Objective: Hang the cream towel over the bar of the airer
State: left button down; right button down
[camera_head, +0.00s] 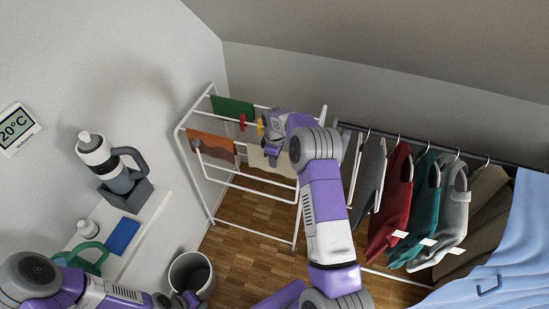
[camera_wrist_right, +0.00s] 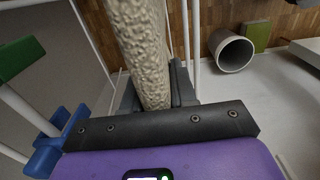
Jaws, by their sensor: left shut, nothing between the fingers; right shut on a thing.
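The airer (camera_head: 213,205) is a white frame with several bars, standing against the wall in the head view. The cream towel (camera_head: 256,158) is at the airer's front bars, partly hidden behind my right gripper (camera_head: 271,153). My right gripper is shut on it. In the right wrist view the towel (camera_wrist_right: 140,45) is a thick textured strip running between the fingers of my right gripper (camera_wrist_right: 158,92). I cannot tell whether the towel rests on a bar. My left gripper (camera_head: 186,299) is shut and empty, low beside the grey bin.
A green cloth (camera_head: 232,107) and an orange cloth (camera_head: 212,147) hang on the airer, with a red clip (camera_head: 242,122) near them. The grey bin (camera_head: 191,273) stands below left. Clothes hang on a rail (camera_head: 455,151) at right. A shelf with a bottle (camera_head: 119,178) is at left.

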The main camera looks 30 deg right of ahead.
jog(key=c, duration=0.8)
grip_release()
